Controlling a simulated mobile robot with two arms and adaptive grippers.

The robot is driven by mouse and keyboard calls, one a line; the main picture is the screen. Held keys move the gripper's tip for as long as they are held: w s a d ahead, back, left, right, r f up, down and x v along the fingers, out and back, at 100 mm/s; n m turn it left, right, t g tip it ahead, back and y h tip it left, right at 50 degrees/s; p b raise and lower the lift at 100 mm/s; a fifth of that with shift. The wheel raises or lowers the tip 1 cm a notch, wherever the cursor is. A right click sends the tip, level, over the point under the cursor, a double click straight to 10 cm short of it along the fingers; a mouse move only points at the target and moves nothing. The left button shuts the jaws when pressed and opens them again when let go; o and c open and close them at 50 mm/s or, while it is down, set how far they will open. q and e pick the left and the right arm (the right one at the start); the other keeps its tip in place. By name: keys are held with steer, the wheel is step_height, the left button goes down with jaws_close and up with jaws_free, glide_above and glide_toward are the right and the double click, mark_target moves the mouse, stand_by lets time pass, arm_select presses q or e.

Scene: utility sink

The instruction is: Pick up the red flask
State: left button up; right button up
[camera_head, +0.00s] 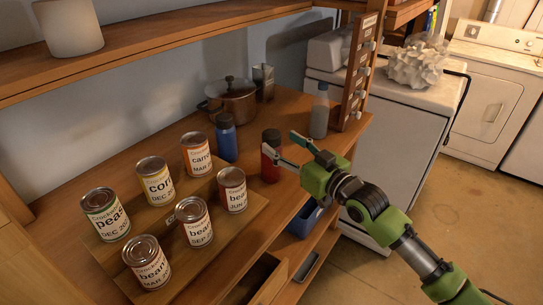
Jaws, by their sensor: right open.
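The red flask (270,165) stands upright on the wooden shelf, with a dark cap. My right gripper (284,149) comes in from the right and is open. Its fingers point left toward the flask, one finger in front of or against its upper part and the other, green-tinted, farther back to the right. The flask appears close to the opening; I cannot tell whether a finger touches it. My left gripper is not in view.
A blue flask (226,138) stands just left of the red one, and a grey bottle (319,112) to the right. A pot (234,104) is behind. Several labelled cans, including a beans can (232,191), stand on a wooden board (247,223) at the left.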

mark_target(278, 140)
steer(key=p+x, duration=0.1)
steer(key=x, duration=0.3)
steer(key=shift+w+a+f, duration=0.1)
steer(key=shift+w+a, duration=0.35)
steer(key=shift+c, duration=0.3)
jaws_close()
